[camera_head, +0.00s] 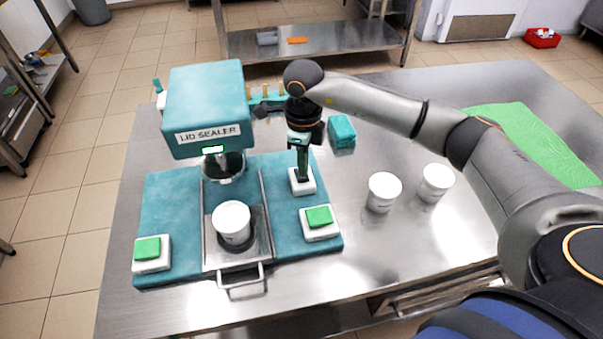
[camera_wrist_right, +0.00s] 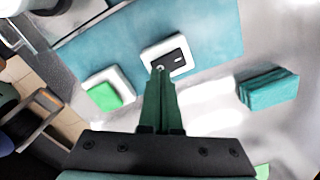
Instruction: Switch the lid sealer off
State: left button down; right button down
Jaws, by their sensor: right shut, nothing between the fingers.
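The lid sealer (camera_head: 205,100) is a teal machine with a labelled head and a lit green indicator (camera_head: 213,150). Its teal base carries a white switch box (camera_head: 305,187) at the right; the right wrist view shows a black rocker on this switch box (camera_wrist_right: 178,57). My right gripper (camera_head: 301,178) points down, shut and empty, its tips at the switch box. In the right wrist view the shut fingertips (camera_wrist_right: 161,70) overlap the near edge of the black rocker; I cannot tell whether they touch it. My left gripper is out of view.
Green buttons on white boxes sit at the base's front left (camera_head: 148,248) and front right (camera_head: 319,217). A white tub (camera_head: 231,221) stands in the metal drawer. Two white tubs (camera_head: 383,191) (camera_head: 436,182), a teal stack (camera_head: 341,130) and a green cloth (camera_head: 535,140) are on the table.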

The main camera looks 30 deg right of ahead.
jog(key=shift+f+b, duration=0.85)
jog(key=shift+f, duration=0.25)
dwell(0.6)
jog(key=shift+r, duration=0.15)
jog(key=shift+r+p, duration=2.45)
jog(key=shift+r, duration=1)
